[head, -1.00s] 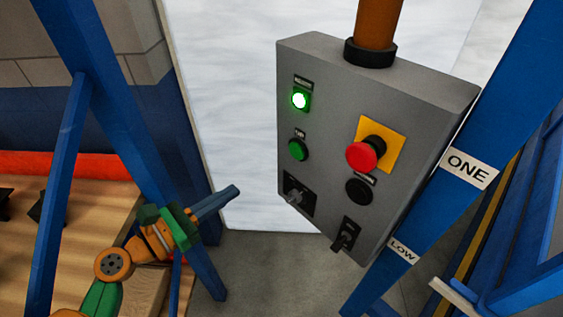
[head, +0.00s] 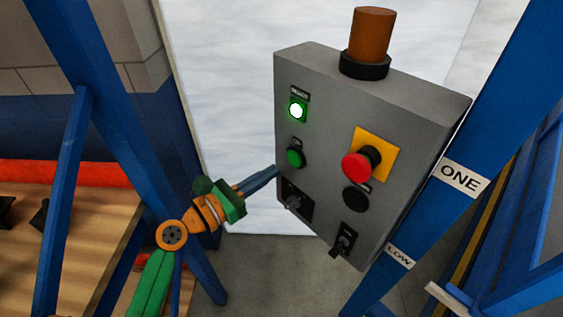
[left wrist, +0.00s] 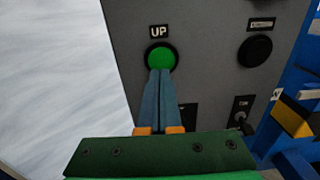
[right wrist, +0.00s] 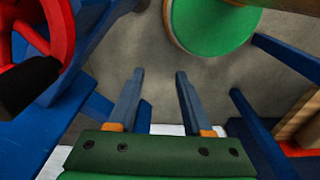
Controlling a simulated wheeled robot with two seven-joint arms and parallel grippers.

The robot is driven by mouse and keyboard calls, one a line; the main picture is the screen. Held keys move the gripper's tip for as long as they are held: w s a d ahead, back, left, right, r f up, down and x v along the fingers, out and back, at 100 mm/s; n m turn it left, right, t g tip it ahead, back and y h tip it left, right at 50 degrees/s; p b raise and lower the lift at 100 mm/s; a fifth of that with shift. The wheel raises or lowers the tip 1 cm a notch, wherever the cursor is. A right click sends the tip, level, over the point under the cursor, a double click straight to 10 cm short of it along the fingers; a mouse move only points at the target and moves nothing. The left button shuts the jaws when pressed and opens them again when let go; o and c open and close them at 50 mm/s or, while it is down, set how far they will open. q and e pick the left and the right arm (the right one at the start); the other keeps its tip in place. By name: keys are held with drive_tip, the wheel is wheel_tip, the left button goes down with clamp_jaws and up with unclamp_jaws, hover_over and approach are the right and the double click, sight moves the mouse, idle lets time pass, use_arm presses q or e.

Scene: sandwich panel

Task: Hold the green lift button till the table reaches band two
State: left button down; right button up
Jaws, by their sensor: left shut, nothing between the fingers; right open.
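The green lift button (head: 295,157) sits on the left of the grey control panel (head: 410,120). In the left wrist view the button (left wrist: 161,55) is under an "UP" label. My left gripper (head: 274,170) is shut and empty, its fingertips close to the panel's left edge, left of and slightly below the button. In the left wrist view its fingertips (left wrist: 160,72) overlap the button's lower edge; I cannot tell if they touch. My right gripper (right wrist: 160,75) is open and empty. Labels ONE (head: 465,178) and LOW (head: 399,256) show on a blue post; no band two label shows.
The panel also has a lit green lamp (head: 297,111), a red button (head: 356,167) on a yellow plate, a black button (head: 356,198) and two dark switches. A blue frame post (head: 130,130) stands at left. In the right wrist view a red wheel (right wrist: 60,45) is at upper left.

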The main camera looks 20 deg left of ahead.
sight(292, 159)
use_arm(q)
drive_tip(key=x, duration=0.3)
drive_tip(key=shift+w+d+b, duration=0.15)
drive_tip(key=shift+w+b, duration=0.1)
drive_tip(key=shift+b, duration=0.05)
drive_tip(key=shift+w+d, duration=0.1)
drive_tip(key=shift+w, duration=0.1)
